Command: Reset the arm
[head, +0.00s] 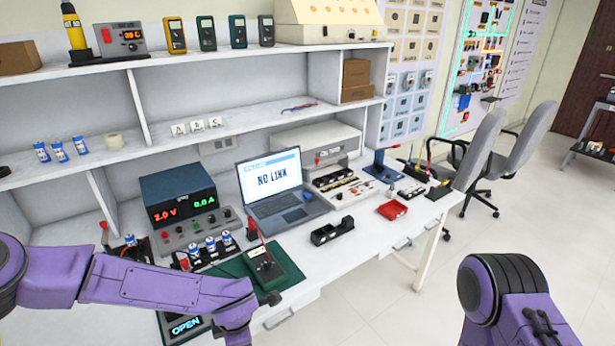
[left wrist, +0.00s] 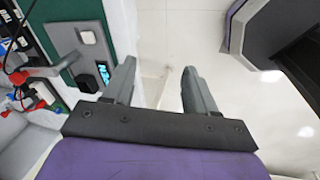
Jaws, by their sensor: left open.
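My purple left arm (head: 150,284) reaches in from the left in the head view, over the front edge of the bench. Its gripper is mostly hidden behind the wrist in that view. In the left wrist view my left gripper (left wrist: 158,88) has its two fingers apart with nothing between them, and floor shows beyond. My right arm (head: 510,300) shows at the lower right in the head view, bent low over the floor. Its gripper is out of the frame.
The white bench (head: 350,250) holds a power supply (head: 180,205), a laptop (head: 275,185), a green mat (head: 288,270), a black holder (head: 332,231) and a red tray (head: 392,210). Grey chairs (head: 480,150) stand at the right. The floor in front is clear.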

